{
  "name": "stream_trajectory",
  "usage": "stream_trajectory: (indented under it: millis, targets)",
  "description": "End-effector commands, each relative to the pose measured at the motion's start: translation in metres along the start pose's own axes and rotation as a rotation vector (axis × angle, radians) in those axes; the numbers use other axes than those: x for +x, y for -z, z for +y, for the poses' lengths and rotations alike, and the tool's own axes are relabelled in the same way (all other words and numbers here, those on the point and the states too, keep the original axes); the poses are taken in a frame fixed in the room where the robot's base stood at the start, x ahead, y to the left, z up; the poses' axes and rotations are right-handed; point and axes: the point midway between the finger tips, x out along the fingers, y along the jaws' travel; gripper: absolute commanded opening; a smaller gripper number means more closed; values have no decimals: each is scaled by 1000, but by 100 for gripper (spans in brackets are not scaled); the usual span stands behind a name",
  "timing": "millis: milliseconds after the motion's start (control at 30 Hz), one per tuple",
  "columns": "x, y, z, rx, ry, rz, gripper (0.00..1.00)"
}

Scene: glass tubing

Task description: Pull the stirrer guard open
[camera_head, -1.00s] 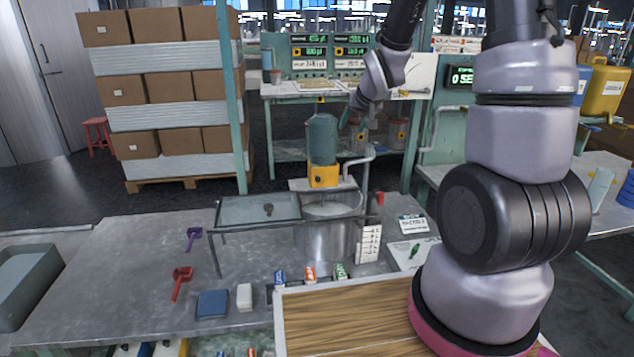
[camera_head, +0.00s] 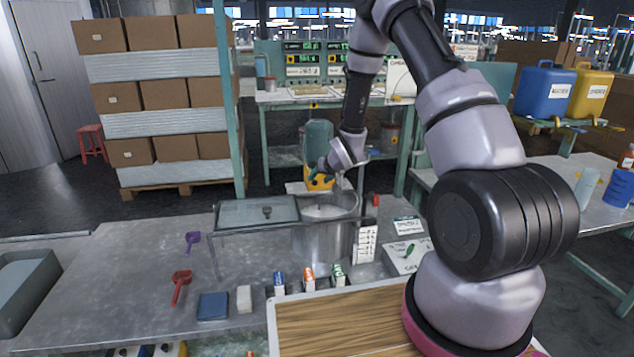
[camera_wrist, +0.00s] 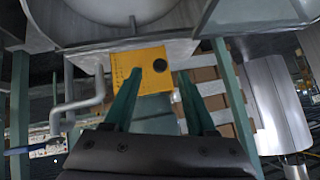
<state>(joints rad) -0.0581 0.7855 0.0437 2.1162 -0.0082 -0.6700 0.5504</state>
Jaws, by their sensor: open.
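The stirrer guard (camera_head: 257,212) is a clear flat panel in a grey frame with a small dark knob (camera_head: 267,212); it lies level left of the steel pot (camera_head: 322,243). The stirrer motor (camera_head: 319,138) is a teal cylinder above a yellow box behind the pot. My gripper (camera_head: 316,174) is in front of the yellow box, above the pot's back edge and right of the guard knob. In the wrist view, my gripper (camera_wrist: 160,72) has its two teal fingers apart, with nothing visibly held. The yellow box (camera_wrist: 143,62) shows behind the fingertips.
A bent grey pipe (camera_head: 361,170) stands beside the pot. On the table lie a red scoop (camera_head: 181,286), a purple scoop (camera_head: 192,241) and a blue block (camera_head: 213,306). A wooden board (camera_head: 345,325) is in front. The table's left part is mostly clear.

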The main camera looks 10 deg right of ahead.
Motion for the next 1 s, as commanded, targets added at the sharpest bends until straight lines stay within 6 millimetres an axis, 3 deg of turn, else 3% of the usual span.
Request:
stream_trajectory:
  millis: [200, 567, 700, 733, 1000]
  targets:
    - [26, 0, 0, 0, 0, -1, 57]
    - [31, 0, 0, 1, 0, -1, 57]
    - [31, 0, 0, 0, 0, -1, 7]
    - [31, 0, 0, 0, 0, -1, 0]
    - [31, 0, 0, 0, 0, -1, 0]
